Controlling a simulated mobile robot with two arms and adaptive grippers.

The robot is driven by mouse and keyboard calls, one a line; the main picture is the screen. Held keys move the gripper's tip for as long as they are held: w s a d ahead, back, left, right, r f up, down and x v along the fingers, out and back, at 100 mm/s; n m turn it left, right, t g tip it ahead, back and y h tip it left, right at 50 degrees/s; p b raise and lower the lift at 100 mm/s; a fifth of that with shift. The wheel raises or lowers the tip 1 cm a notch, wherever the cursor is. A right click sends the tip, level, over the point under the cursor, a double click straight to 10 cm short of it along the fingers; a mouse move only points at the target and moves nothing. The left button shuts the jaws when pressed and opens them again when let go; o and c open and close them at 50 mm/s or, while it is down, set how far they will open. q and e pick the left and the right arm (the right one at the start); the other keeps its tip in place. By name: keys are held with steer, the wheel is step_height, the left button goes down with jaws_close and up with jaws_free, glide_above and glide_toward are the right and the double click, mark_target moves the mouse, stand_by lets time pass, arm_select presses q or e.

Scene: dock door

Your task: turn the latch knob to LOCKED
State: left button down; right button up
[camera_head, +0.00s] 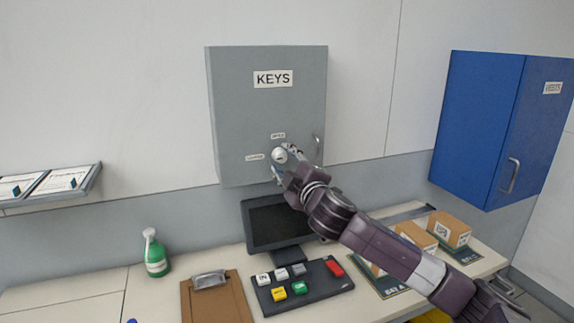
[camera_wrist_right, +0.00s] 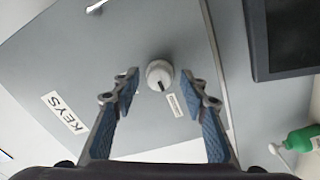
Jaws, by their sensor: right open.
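The latch knob (camera_head: 279,156) is a round, pale knob on the front of the grey KEYS cabinet (camera_head: 232,105). It also shows in the right wrist view (camera_wrist_right: 159,73), with a dark mark pointing down in the picture, roughly toward a small label (camera_wrist_right: 175,105). In the head view one small label (camera_head: 278,135) is above the knob and another (camera_head: 255,157) is to its left; their print is too small to read surely. My right gripper (camera_head: 284,161) is open, its blue-padded fingers on either side of the knob, with gaps visible in the wrist view. My left gripper is out of view.
A monitor (camera_head: 275,222) stands below the cabinet, close under my right arm. On the bench are a button panel (camera_head: 318,289), a clipboard (camera_head: 232,300), a green bottle (camera_head: 155,257) and cardboard boxes (camera_head: 450,230). A blue cabinet (camera_head: 478,125) hangs at the right.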

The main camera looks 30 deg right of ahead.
steer(key=v, duration=1.2)
stand_by(0.6)
